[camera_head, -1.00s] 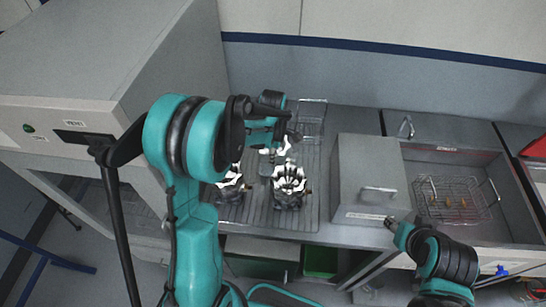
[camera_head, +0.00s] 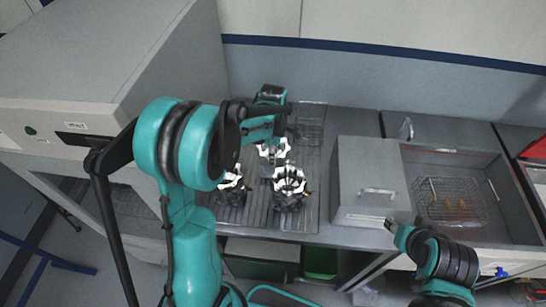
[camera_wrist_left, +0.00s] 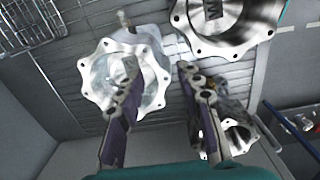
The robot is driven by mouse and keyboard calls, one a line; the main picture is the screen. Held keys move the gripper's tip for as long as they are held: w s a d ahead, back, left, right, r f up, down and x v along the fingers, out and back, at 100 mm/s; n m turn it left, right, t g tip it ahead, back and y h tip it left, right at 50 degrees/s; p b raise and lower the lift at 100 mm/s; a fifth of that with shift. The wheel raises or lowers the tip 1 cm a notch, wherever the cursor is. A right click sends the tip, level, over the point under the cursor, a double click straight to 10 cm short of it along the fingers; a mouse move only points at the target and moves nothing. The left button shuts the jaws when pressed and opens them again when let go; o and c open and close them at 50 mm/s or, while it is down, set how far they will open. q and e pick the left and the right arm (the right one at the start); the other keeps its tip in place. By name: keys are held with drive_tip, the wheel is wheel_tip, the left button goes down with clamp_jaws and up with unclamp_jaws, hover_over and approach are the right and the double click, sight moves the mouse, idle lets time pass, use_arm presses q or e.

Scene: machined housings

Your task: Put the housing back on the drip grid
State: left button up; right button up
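Three machined housings with bright scalloped flanges stand on the drip grid (camera_head: 309,160): a front right one (camera_head: 290,188), a front left one (camera_head: 232,190) and a rear one (camera_head: 273,151). My left arm partly covers the front left and rear ones. My left gripper (camera_head: 270,108) is beside and above the rear housing. In the left wrist view its fingers (camera_wrist_left: 158,68) are apart, with nothing clasped between them. One finger overlaps a housing flange (camera_wrist_left: 110,82) in that view; contact cannot be told. My right gripper (camera_head: 391,223) is by the tank's front edge, too small to read.
A closed grey box (camera_head: 368,165) with a handle stands right of the grid. A large grey cabinet (camera_head: 110,60) stands left. An empty wire basket (camera_head: 309,122) is at the grid's back.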

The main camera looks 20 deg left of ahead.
use_arm(q)
wheel_tip(320, 180, up, 8)
drive_tip(key=r+p, duration=0.1)
drive_tip(key=s+d+r+m+t, duration=0.2)
drive_tip(key=s+m+t, duration=0.1)
drive_tip(key=s+m, duration=0.6)
drive_tip(key=s+d+r+m+t, duration=0.2)
drive_tip(key=s+m+t, duration=0.2)
drive_tip(key=s+m, duration=0.4)
drive_tip(key=m, duration=0.4)
drive_tip(key=shift+s+r, duration=0.2)
drive_tip(key=shift+s, duration=0.15)
drive_tip(key=shift+d, duration=0.1)
wheel_tip(320, 180, down, 15)
drive_tip(key=b, duration=1.5)
drive_tip(key=shift+f, duration=0.15)
